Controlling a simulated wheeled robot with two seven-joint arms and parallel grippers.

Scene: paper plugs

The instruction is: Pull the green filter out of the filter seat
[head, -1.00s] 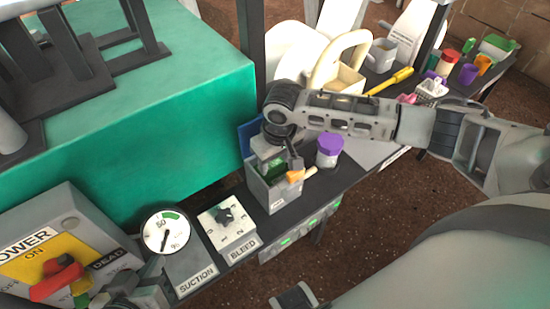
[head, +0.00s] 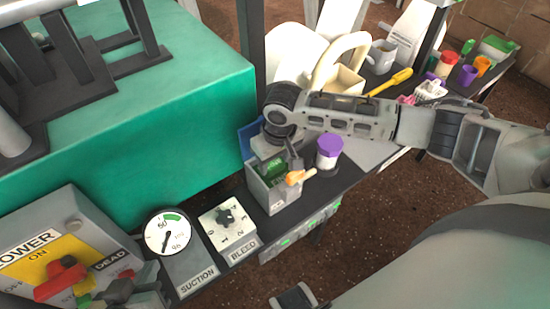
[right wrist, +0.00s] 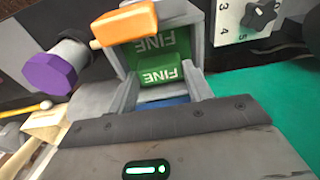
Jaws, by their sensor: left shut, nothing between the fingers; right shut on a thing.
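The green filter (head: 271,168), marked FINE, shows at the open top of the grey filter seat (head: 283,195) on the dark bench. My right gripper (head: 276,152) reaches over the seat from the right and is shut on the filter. In the right wrist view the green filter (right wrist: 166,73) is between its fingers, and a green FINE face also shows behind it inside the grey walls. I cannot tell how far the filter stands out of the seat. My left gripper (head: 120,290) is shut and empty by the power box at the lower left.
An orange latch (head: 299,177) sticks out on the seat's right side. A purple-capped jar (head: 329,152) stands close to its right. A bleed knob block (head: 228,222), a gauge (head: 168,232) and a power box (head: 60,255) with a red lever stand to the left.

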